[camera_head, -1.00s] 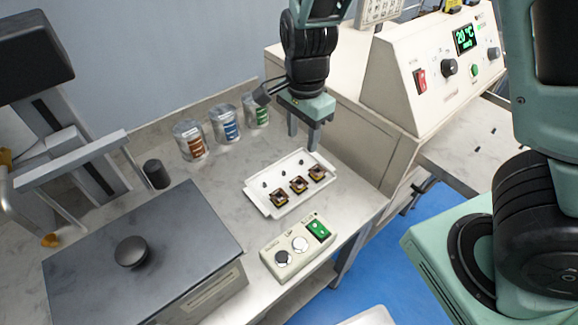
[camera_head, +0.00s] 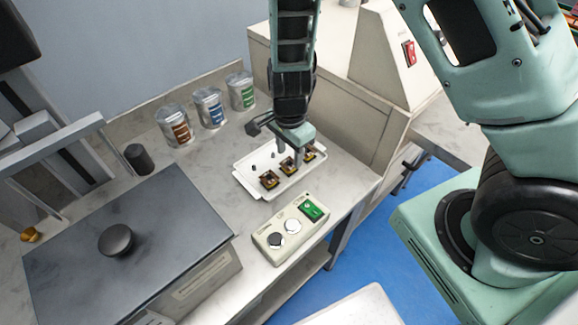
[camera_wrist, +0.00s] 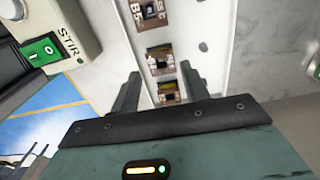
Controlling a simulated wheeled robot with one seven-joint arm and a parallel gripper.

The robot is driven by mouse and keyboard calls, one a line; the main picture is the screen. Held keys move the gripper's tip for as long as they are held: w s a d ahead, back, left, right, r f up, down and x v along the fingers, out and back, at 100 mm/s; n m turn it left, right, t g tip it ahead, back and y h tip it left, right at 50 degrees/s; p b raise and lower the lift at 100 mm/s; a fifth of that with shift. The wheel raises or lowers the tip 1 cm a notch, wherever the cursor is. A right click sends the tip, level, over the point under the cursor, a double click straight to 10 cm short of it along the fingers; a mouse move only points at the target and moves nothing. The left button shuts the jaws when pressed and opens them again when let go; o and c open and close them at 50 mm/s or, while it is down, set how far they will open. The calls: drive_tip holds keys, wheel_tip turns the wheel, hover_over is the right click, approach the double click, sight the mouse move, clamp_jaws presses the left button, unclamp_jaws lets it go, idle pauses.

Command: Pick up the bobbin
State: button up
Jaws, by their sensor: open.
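Several small square bobbins with dark frames and copper-brown middles stand in a row in a white tray (camera_head: 243,182). In the head view they are a near-left bobbin (camera_head: 269,180), a middle bobbin (camera_head: 288,166) and a far-right bobbin (camera_head: 310,152), partly hidden by my gripper. My gripper (camera_head: 290,153) points down over the tray, close to the middle and far-right bobbins. In the wrist view my gripper (camera_wrist: 160,72) is open, its two fingers apart. A bobbin (camera_wrist: 160,60) shows between the fingertips, with another bobbin (camera_wrist: 169,93) nearer the palm. Contact cannot be told.
A control box (camera_head: 290,228) with knobs and a green switch stands just in front of the tray. Several labelled cans (camera_head: 209,108) stand behind it. A dark-lidded box (camera_head: 125,245) fills the left front. A cream machine (camera_head: 345,125) stands at the right.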

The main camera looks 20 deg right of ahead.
sight(289, 167)
wheel_tip(289, 167, down, 4)
drive_tip(key=shift+w+f, duration=0.1)
drive_tip(key=c, duration=0.7)
drive_tip(key=shift+c, duration=0.2)
wheel_tip(289, 167, up, 10)
drive_tip(key=p, duration=0.1)
